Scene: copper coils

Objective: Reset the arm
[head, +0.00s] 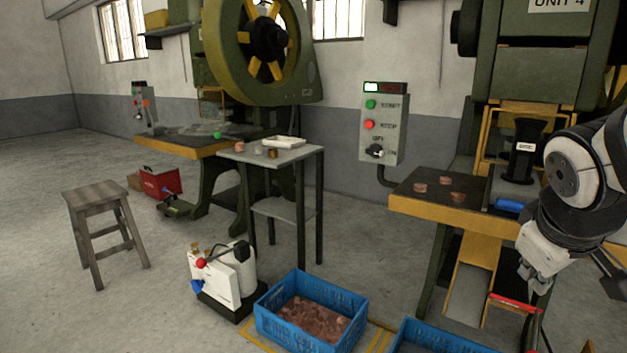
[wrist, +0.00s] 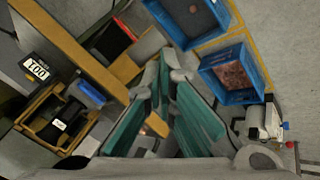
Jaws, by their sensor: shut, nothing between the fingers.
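My arm comes in from the right edge of the head view. My gripper (head: 533,285) points down in front of the right-hand press, below the level of its table. In the wrist view the gripper (wrist: 172,80) shows its two fingers with teal pads, with nothing between them. It is shut and empty, apart from the objects around it.
The right press table (head: 470,215) carries several copper pieces (head: 420,187) and a black post (head: 524,150). A control box (head: 381,128) hangs on the wall. A blue crate of copper pieces (head: 311,312), a small side table (head: 290,155) and a stool (head: 97,193) stand further left.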

